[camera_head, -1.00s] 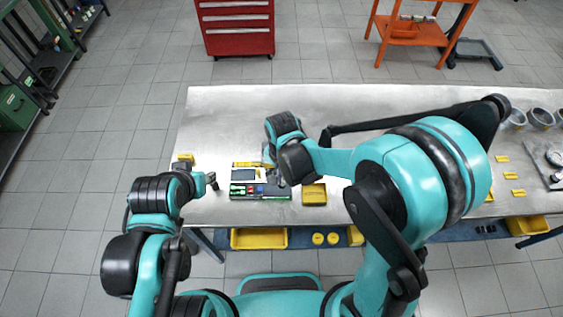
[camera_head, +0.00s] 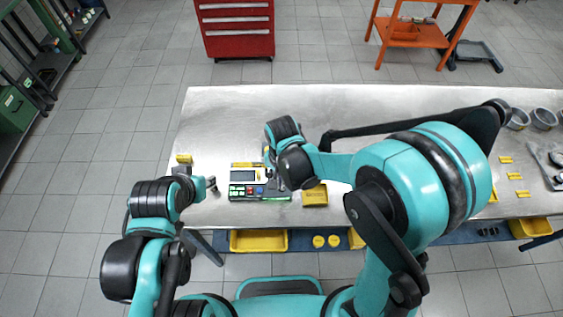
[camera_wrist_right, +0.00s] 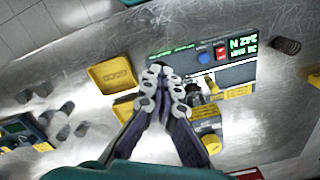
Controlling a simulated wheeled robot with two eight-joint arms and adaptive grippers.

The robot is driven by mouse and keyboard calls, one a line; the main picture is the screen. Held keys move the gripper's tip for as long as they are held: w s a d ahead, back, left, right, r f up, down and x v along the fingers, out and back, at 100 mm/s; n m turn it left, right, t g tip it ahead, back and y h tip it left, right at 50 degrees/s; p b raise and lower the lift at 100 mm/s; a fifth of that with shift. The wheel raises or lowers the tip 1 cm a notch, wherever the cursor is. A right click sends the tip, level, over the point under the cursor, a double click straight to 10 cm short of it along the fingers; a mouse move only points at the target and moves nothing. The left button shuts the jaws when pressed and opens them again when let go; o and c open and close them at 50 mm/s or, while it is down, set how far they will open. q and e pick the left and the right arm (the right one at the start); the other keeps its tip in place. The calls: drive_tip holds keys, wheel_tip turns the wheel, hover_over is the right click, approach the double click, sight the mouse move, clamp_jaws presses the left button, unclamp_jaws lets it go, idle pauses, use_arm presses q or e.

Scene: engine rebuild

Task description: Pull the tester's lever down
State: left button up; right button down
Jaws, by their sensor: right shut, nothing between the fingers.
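The tester (camera_head: 240,190) is a dark unit with a green-edged front on the metal bench in the head view. In the right wrist view its panel (camera_wrist_right: 222,72) shows upside down, with a green readout, a blue button and a red switch. A small yellow piece (camera_wrist_right: 212,86), possibly the lever's handle, shows beside the right gripper's fingers; the lever's shape is unclear. My right gripper (camera_wrist_right: 158,72) is shut and empty, its tips over the tester's edge; contact is unclear. My left gripper (camera_head: 203,185) is left of the tester, its jaws too small to judge.
A yellow box (camera_head: 314,197) sits just right of the tester, also seen in the right wrist view (camera_wrist_right: 112,76). A coil spring (camera_wrist_right: 287,46) lies beyond the panel. Grey bowls (camera_head: 543,118) stand at the bench's far right. The bench behind the tester is clear.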

wheel_tip(320, 180, up, 10)
drive_tip(key=p, duration=0.7)
drive_tip(key=shift+w, duration=0.35)
idle(0.4)
drive_tip(key=s+d+f+n+t+b, duration=0.3)
drive_tip(key=d+f+b, duration=0.2)
drive_tip(key=b, duration=0.7)
drive_tip(key=s+d+f+n+t+b, duration=0.3)
drive_tip(key=d+f+b, duration=0.3)
drive_tip(key=d+b, duration=0.4)
drive_tip(key=shift+s+d+f+t+b, duration=0.15)
drive_tip(key=shift+s+f+t+b, duration=0.15)
drive_tip(key=shift+s+t+b, duration=0.45)
